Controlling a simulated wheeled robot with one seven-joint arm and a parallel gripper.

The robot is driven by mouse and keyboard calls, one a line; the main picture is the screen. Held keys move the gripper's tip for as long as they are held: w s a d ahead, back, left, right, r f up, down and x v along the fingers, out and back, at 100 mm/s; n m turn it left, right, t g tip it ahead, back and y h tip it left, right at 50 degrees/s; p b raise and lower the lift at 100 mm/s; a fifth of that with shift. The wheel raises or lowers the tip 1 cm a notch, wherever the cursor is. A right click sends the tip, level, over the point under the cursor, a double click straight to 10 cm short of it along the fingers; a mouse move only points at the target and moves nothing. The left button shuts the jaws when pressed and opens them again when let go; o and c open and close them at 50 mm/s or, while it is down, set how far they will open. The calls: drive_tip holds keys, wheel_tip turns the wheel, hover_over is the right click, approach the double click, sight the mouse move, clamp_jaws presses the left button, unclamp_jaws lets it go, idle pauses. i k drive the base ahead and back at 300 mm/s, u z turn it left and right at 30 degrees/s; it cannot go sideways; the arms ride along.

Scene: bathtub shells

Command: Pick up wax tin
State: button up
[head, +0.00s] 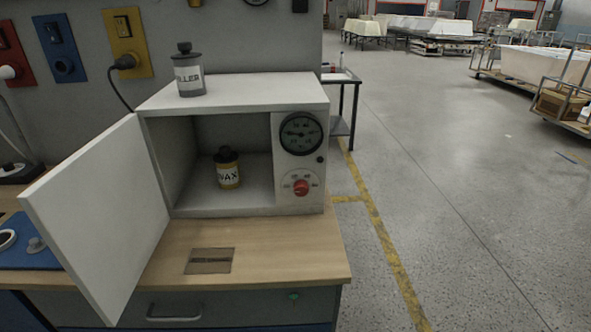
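The wax tin (229,175) is a small yellow tin with a dark lid and a label reading "WAX". It stands upright inside the white cabinet (235,95), on its floor near the middle of the opening. The cabinet door (100,220) is swung wide open to the left. My gripper is not in view.
A grey tin labelled like "FILLER" (189,75) stands on top of the cabinet. A gauge (300,133) and red knob (301,187) are on its right front. The wooden worktop (290,250) is mostly clear in front. Open floor (450,200) lies to the right.

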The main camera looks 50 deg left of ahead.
sight(228, 175)
drive_tip(key=z, duration=0.6)
drive_tip(key=k, duration=1.65)
drive_tip(key=u, duration=1.25)
drive_tip(key=i, duration=1.1)
drive_tip(key=z, duration=0.1)
